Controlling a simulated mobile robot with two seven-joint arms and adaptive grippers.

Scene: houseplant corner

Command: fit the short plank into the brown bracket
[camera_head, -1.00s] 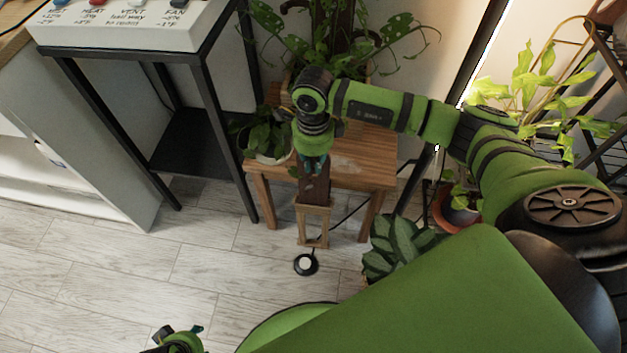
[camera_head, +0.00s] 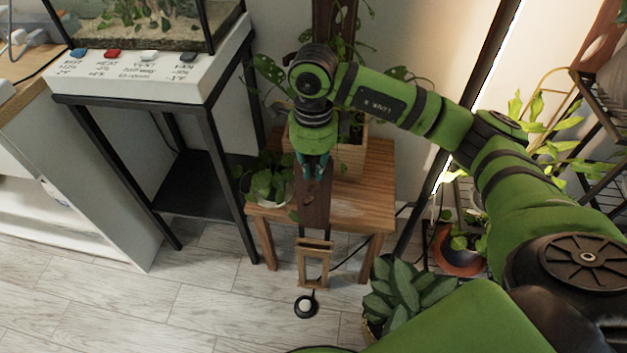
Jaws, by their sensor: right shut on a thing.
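My right gripper (camera_head: 313,172) points down over the small wooden table. It is shut on the upper part of a dark brown plank, which I take for the short plank (camera_head: 313,208). The plank hangs below the fingers, in front of the tabletop. A lighter brown open frame, which I take for the brown bracket (camera_head: 327,268), shows just below the plank's lower end, at the table's front edge. The plank's lower end meets the frame's top in the picture; I cannot tell whether it is inside, touching or in front. My left gripper is out of view.
The wooden table (camera_head: 370,190) carries a small potted plant (camera_head: 268,184) and a wooden planter (camera_head: 352,155). A leafy plant (camera_head: 400,292) stands at front right. A round black-and-white thing (camera_head: 305,306) lies below the frame. A black stand (camera_head: 205,185) is on the left; floor is clear at lower left.

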